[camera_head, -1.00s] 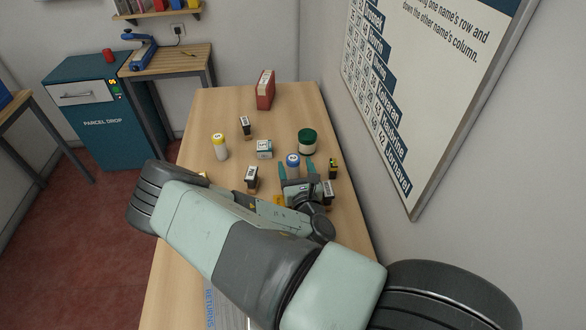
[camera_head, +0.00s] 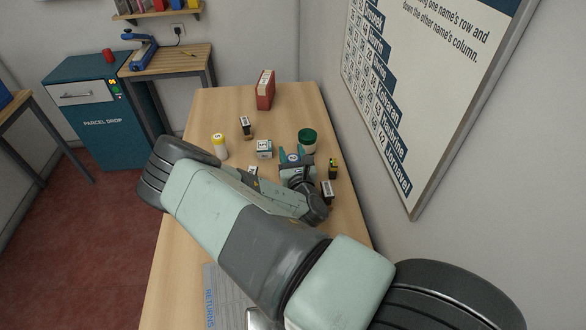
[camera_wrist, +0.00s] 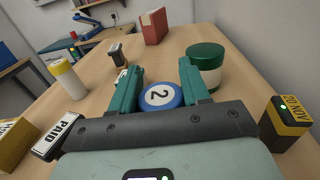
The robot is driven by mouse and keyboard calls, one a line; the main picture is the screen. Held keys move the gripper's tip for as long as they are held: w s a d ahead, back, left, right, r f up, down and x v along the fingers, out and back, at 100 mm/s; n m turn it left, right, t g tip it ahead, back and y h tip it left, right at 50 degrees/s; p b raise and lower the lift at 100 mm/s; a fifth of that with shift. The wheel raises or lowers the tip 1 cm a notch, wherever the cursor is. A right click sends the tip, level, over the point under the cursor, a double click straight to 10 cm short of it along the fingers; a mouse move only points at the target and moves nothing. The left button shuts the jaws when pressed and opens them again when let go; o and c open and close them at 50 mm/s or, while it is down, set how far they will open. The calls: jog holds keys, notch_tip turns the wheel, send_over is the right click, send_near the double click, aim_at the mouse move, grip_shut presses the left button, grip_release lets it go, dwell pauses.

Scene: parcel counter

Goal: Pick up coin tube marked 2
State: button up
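The coin tube marked 2 (camera_wrist: 160,96) has a blue cap with a white disc and stands upright on the counter. My gripper (camera_wrist: 160,75) is open, with one teal finger on each side of the tube. In the wrist view the fingers are close beside the cap; I cannot tell whether either touches it. In the head view the tube's cap (camera_head: 293,158) shows between the fingertips, and my gripper hides its lower body.
A green-lidded jar (camera_head: 307,140) stands just right of the fingers. Stamps (camera_head: 333,168) stand to the right, a yellow-capped tube (camera_head: 219,146) further left. A red binder (camera_head: 265,90) stands at the back.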

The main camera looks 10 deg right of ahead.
jog(key=c, duration=0.3)
